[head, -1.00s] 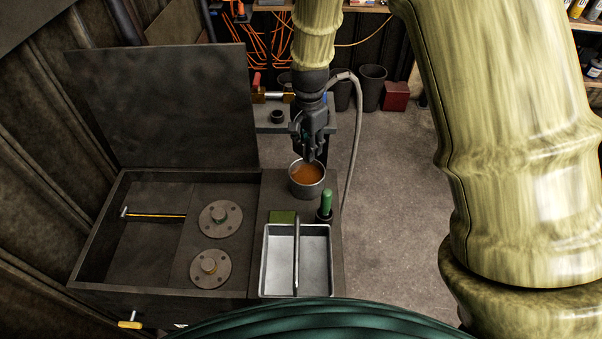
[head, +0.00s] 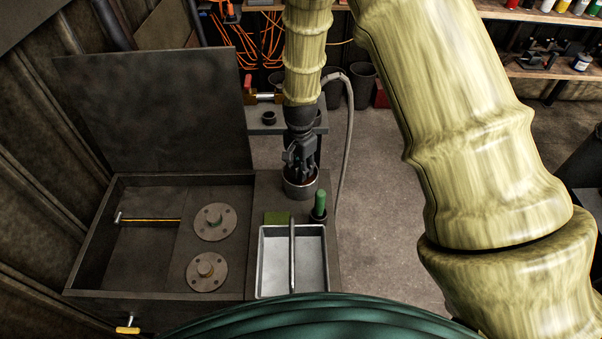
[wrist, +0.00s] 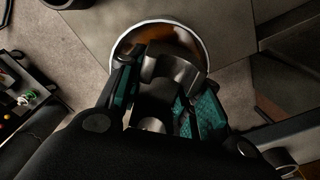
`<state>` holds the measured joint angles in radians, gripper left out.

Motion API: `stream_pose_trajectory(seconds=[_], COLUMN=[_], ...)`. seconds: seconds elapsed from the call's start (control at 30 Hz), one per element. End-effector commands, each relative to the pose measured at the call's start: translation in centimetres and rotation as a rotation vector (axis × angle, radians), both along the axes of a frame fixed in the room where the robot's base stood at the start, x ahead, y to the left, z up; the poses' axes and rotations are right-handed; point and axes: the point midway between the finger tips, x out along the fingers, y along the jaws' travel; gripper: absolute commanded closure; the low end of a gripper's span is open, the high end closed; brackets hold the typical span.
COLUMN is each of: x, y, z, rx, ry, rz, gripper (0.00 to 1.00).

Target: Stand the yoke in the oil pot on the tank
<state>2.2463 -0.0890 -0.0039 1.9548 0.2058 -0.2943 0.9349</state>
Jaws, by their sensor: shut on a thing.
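The oil pot (head: 301,195) is a round metal pot with brown oil, standing on the right-hand top of the tank (head: 262,190). My gripper (head: 300,172) points down right over the pot and covers most of its mouth. In the wrist view the gripper (wrist: 160,100) is shut on the yoke (wrist: 170,76), a grey metal piece with curved ends. The yoke's far end overlaps the pot (wrist: 193,38) and its brown oil in that view. How deep the yoke is in the pot is hidden by the gripper.
A grey tray with a handle (head: 265,262), a green pad (head: 277,218) and a green-handled tool (head: 320,202) are close in front of the pot. The open tank on the left holds two flanged discs (head: 214,222). A bench (head: 262,128) stands behind.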

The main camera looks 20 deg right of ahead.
Motion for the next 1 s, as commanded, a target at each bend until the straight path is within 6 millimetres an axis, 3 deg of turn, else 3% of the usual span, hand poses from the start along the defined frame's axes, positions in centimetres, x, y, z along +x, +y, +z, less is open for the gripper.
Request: stream_pose_trajectory(seconds=[0.3,0.77,0.8,1.0], x=[0.0,0.0,-0.1,-0.1], y=[0.0,0.0,0.0,-0.1], z=[-2.9,-3.6,-3.6,-3.6], rx=[0.0,0.0,0.0,0.0], ry=[0.001,0.0,0.001,0.001], rz=[-0.001,0.0,-0.001,-0.001], gripper=[1.0,1.0,0.6,0.56])
